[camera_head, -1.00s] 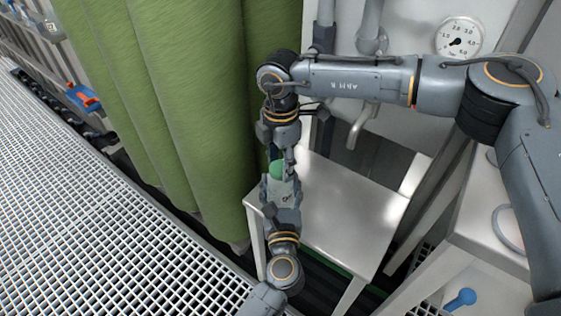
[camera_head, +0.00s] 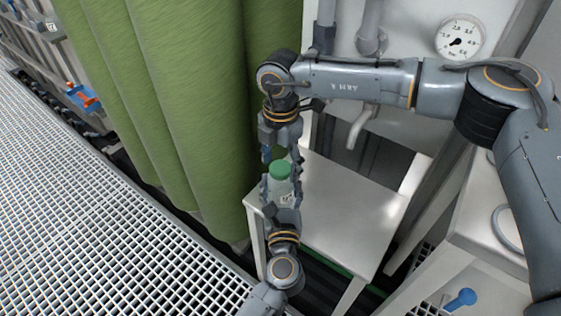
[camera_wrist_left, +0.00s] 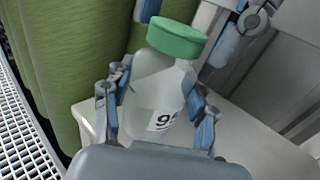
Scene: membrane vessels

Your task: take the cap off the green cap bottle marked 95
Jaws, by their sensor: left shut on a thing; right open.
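The bottle (camera_head: 281,189) is pale and translucent with a green cap (camera_head: 280,169) on top. In the left wrist view the bottle (camera_wrist_left: 157,96) carries a label with a 9 and part of a second digit, and its green cap (camera_wrist_left: 177,38) sits on the neck. My left gripper (camera_head: 281,193) is shut around the bottle's body, one finger on each side, and holds it near the small table's left corner. My right gripper (camera_head: 281,155) is open, just beyond the cap in the head view. In the left wrist view its fingers show apart, either side of the cap.
A small white table (camera_head: 345,215) stands below and right of the bottle. Green curtain-like sheets (camera_head: 150,100) hang close on the left. A metal grating (camera_head: 100,215) covers the lower left. A pressure gauge (camera_head: 459,38) and pipes are at the back.

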